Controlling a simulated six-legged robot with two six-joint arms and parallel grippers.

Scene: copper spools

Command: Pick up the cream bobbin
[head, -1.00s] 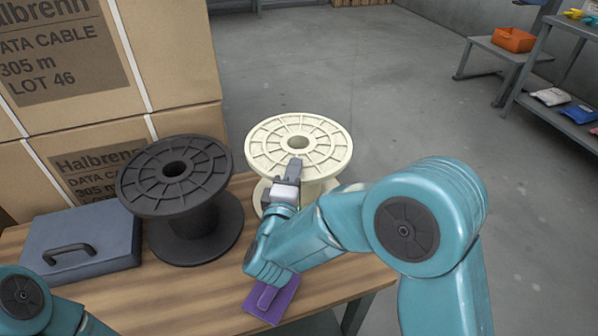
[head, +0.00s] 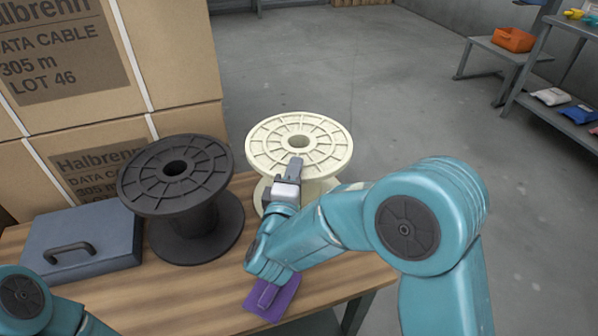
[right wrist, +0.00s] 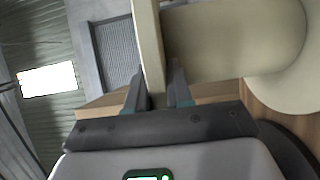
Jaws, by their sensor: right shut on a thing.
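The cream bobbin (head: 323,140) stands upright at the far right part of the wooden table (head: 190,295). My right gripper (head: 295,165) is at the near edge of its top flange. In the right wrist view the two fingers (right wrist: 158,88) are on either side of the flange (right wrist: 148,45), shut on it, and the bobbin's core (right wrist: 230,42) shows to the right. Whether the bobbin's base touches the table is hidden by my arm. My left arm shows at the lower left, but its gripper is out of view.
A black spool (head: 180,182) stands close to the left of the cream bobbin. A blue-grey case (head: 85,240) lies farther left, with stacked cartons (head: 175,60) behind. A purple tool (head: 272,300) lies under my right forearm. Open floor (head: 400,100) lies beyond the table.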

